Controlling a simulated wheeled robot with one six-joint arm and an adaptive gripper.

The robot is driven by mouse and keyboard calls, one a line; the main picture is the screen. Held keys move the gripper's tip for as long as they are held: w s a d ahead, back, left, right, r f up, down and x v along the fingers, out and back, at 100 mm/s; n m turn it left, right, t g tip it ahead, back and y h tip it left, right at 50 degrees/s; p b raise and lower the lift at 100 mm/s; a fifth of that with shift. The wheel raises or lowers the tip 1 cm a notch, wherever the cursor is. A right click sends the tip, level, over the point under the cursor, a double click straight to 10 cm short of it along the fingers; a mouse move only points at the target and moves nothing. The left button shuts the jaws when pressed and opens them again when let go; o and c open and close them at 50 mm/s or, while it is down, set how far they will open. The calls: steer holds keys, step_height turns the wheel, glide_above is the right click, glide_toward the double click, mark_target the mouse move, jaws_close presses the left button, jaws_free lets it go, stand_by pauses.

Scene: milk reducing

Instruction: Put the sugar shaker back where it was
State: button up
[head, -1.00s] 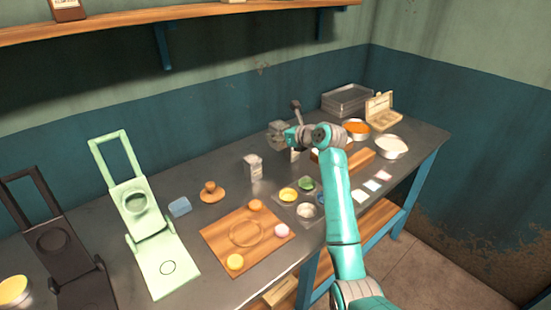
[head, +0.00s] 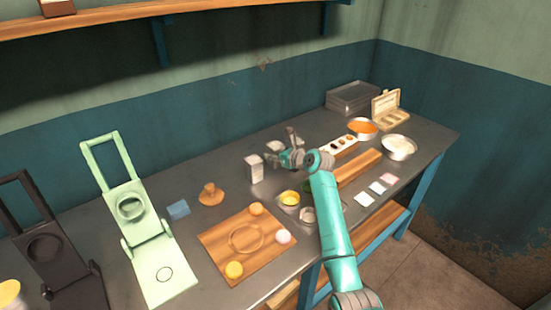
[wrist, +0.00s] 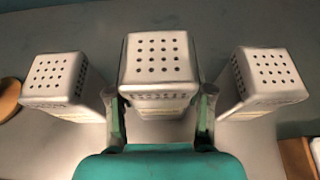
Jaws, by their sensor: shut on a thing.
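My gripper (wrist: 162,112) is shut on the middle one of three grey metal shakers with holes in their tops. In the wrist view this held shaker (wrist: 160,60) is upright between my fingers, in line with a left shaker (wrist: 62,80) and a right shaker (wrist: 262,80), with a gap on each side. I take the held one for the sugar shaker; its label is not readable. In the head view my gripper (head: 283,158) is low over the back of the table, right of the left shaker (head: 254,169). I cannot tell whether the held shaker's base touches the table.
A wooden board (head: 222,247) with small coloured pieces lies in front on the dark table (head: 110,215). A wooden stamp (head: 211,194) and a green press (head: 140,210) stand to the left. Bowls, including a white-filled one (head: 398,147), are at the right.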

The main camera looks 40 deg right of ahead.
steer(key=shift+f, duration=0.75)
steer(key=shift+f, duration=0.1)
steer(key=o, duration=1.3)
steer(key=shift+f, duration=0.1)
steer(key=shift+c, duration=0.2)
steer(key=shift+r, duration=0.2)
steer(key=v, duration=1.2)
steer(key=shift+f, duration=0.1)
